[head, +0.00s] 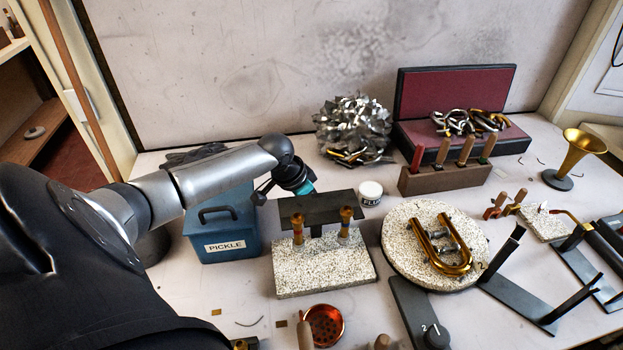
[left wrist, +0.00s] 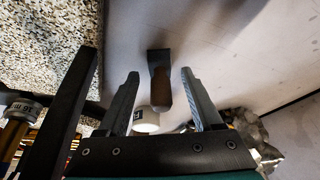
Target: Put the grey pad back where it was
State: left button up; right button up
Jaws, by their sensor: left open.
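I cannot surely make out the grey pad. A small flat grey round thing (head: 35,132) lies on the left shelf in the head view, too small to identify. In the left wrist view a tool with a grey head (left wrist: 159,58) and brown handle lies on the bench, seen between my open fingers, apart from them. My left gripper (left wrist: 163,88) is open and empty. My right gripper is not in view.
The white jar (head: 370,190), shiny metal pile (head: 355,125) and speckled disc (head: 400,252) are close by. Dark crumpled cloth (head: 180,156) lies behind the box.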

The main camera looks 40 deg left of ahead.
pick_arm(q)
jog(key=p+v, duration=0.3)
jog(key=v, duration=0.9)
jog(key=shift+r, duration=0.15)
jog(key=shift+r, duration=0.1)
